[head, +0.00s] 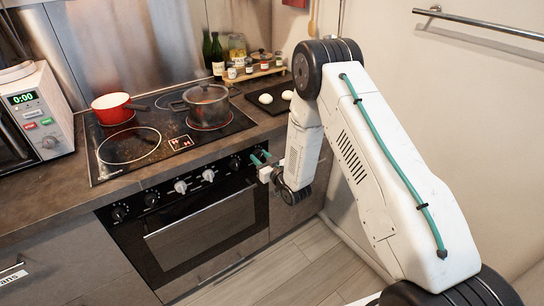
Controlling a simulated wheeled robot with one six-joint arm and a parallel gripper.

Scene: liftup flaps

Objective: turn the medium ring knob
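The oven's black front panel carries a row of knobs under the cooktop (101,171). Two are pale, the left pale knob (181,187) and the right pale knob (208,175). Darker knobs sit on both sides, such as one dark knob (235,163) to the right. I cannot read which one is the medium ring knob. My gripper (261,158), with teal fingers, is at the right end of the panel. Its two fingertips show slightly apart, close to the panel. Any knob between them is hidden or too small to tell, and so is contact.
A red pan (114,108) and a lidded pot (205,104) stand on the cooktop. A microwave (38,115) is at left. A dark board (268,100) with white round items lies behind my arm. The oven handle (200,211) juts out below the knobs. The floor (300,262) in front is clear.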

